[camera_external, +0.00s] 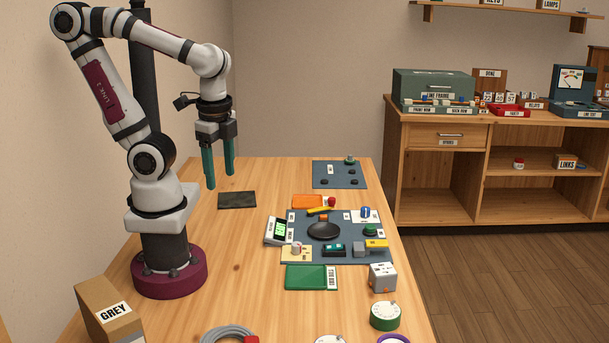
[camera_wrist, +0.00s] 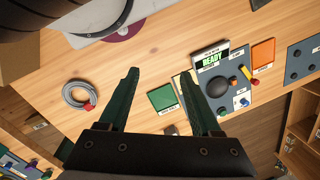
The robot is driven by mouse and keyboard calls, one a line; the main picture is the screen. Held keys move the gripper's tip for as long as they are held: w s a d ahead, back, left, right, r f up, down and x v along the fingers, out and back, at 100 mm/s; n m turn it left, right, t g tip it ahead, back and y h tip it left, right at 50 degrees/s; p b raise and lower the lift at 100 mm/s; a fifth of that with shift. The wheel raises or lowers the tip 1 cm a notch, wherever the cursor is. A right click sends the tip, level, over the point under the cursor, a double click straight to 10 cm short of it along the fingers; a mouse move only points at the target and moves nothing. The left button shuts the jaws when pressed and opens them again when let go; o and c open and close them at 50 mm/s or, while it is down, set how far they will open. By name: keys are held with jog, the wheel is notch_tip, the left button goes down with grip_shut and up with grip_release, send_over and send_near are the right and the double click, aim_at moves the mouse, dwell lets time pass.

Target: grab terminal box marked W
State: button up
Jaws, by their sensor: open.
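My gripper (camera_external: 219,180) has two long green fingers, spread apart and empty. I cannot read a W on anything. A small pale grey box (camera_external: 383,278) with dark marks stands at the table's right edge, apart from the gripper; its marks are too small to read. Small blocks, one dark green (camera_external: 334,250), sit on the blue-grey mat (camera_external: 297,228); their letters are not legible.
A READY display (camera_external: 279,231) stands at the mat's left, a green tray (camera_external: 308,278) before it. An orange tray (camera_external: 309,201) lies behind. The table's left middle is clear.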

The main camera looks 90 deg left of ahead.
jog(key=shift+o, duration=0.3)
jog(key=o, duration=0.5)
jog(key=shift+c, duration=0.2)
jog(key=w+d+f+n+g+h, duration=0.15)
jog(key=w+n+h, duration=0.25)
jog(key=w+n, duration=0.45)
jog(key=w+d+f+n+g+h, duration=0.15)
jog(key=w+n+h, duration=0.4)
jog(key=w, duration=0.55)
jog(key=n+t+h, duration=0.6)
jog(key=n, duration=0.6)
send_near(386, 281)
jog(key=x, duration=1.1)
jog(key=shift+d+f, duration=0.1)
